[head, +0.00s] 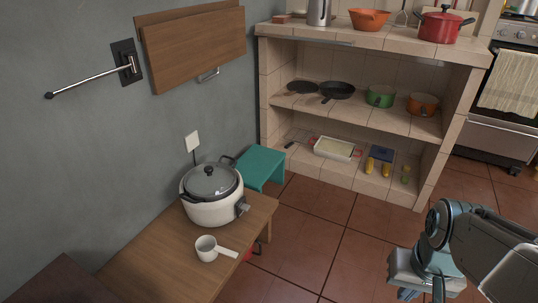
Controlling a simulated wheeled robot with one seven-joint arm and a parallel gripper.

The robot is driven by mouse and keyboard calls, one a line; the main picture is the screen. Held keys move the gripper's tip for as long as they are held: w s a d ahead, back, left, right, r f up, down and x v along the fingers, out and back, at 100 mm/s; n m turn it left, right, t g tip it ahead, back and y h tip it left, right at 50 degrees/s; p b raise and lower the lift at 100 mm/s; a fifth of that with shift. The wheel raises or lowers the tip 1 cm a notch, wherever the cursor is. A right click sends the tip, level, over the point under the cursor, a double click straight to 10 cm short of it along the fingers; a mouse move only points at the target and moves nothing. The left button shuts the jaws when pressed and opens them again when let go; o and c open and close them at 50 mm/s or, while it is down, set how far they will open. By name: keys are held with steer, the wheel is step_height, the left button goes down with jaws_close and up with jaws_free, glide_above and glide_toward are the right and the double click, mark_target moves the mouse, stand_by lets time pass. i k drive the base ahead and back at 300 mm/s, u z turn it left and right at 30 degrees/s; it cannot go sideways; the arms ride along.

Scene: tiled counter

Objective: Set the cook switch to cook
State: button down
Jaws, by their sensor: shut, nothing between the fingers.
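A white rice cooker (207,212) with a dark grey lid (212,180) stands on the wooden table by the wall. A small grey part that looks like its cook switch (243,208) is on the cooker's right side. It is too small to tell which position it is set to. My gripper (424,291) is at the bottom right, pointing down over the floor, shut and empty. It is well to the right of the cooker and apart from it. Its fingertips are close to the lower picture edge.
A white handled cup (208,247) stands on the wooden table (150,262) in front of the cooker. A teal stool (262,162) is behind the table. Tiled shelves (370,58) hold pots and pans. Open floor (335,240) separates my gripper from the table.

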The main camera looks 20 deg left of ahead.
mark_target(244, 207)
steer(key=u, duration=0.7)
steer(key=i, duration=0.95)
steer(key=u, duration=0.75)
